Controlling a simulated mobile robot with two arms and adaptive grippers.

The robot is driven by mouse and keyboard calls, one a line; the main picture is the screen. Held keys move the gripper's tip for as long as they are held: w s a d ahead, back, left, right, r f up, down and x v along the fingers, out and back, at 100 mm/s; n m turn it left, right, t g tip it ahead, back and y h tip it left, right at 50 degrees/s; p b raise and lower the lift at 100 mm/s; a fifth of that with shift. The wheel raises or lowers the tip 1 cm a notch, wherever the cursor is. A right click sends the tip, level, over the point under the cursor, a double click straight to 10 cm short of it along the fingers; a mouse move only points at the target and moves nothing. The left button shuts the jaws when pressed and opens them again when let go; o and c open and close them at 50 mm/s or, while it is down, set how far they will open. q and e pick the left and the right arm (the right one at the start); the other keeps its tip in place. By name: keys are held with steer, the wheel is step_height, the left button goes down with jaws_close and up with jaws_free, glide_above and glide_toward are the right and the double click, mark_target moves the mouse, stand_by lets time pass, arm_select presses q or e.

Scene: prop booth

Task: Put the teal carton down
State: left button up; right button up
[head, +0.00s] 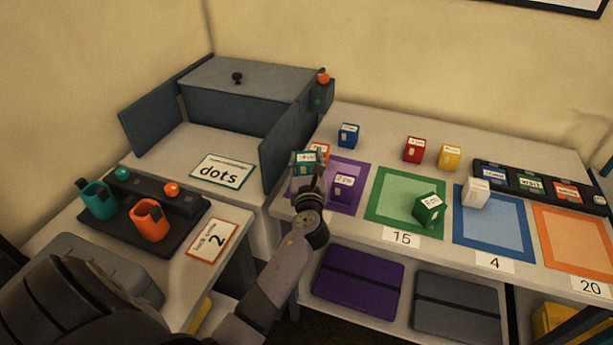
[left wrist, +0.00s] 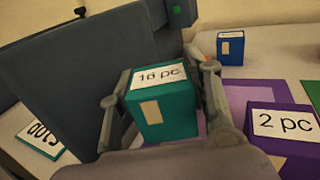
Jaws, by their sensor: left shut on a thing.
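The teal carton (head: 300,168) is held at the left end of the purple mat (head: 352,173). It also shows in the left wrist view (left wrist: 168,118), upright, with a label that looks like "16 pc". My left gripper (head: 309,182) is shut on it, one finger on each side, as the left wrist view (left wrist: 160,95) shows. Its underside is hidden, so I cannot tell whether it touches the mat. A purple carton (head: 341,189) marked "2 pc" stands on the mat to its right; it is large in the left wrist view (left wrist: 282,135). My right gripper is out of view.
An orange carton (head: 321,149) is partly hidden close behind the teal one. A blue carton (head: 348,135) stands further back. A dark blue panel (head: 281,150) rises just left. The green mat (head: 385,205) holds a green carton (head: 429,209); a white carton (head: 475,193) overlaps the blue mat.

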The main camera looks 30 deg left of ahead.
mark_target(307, 173)
arm_select(q)
steer(key=shift+f+b, duration=0.7)
steer(key=shift+f, duration=1.4)
steer(key=shift+f, duration=0.1)
steer(key=o, duration=1.2)
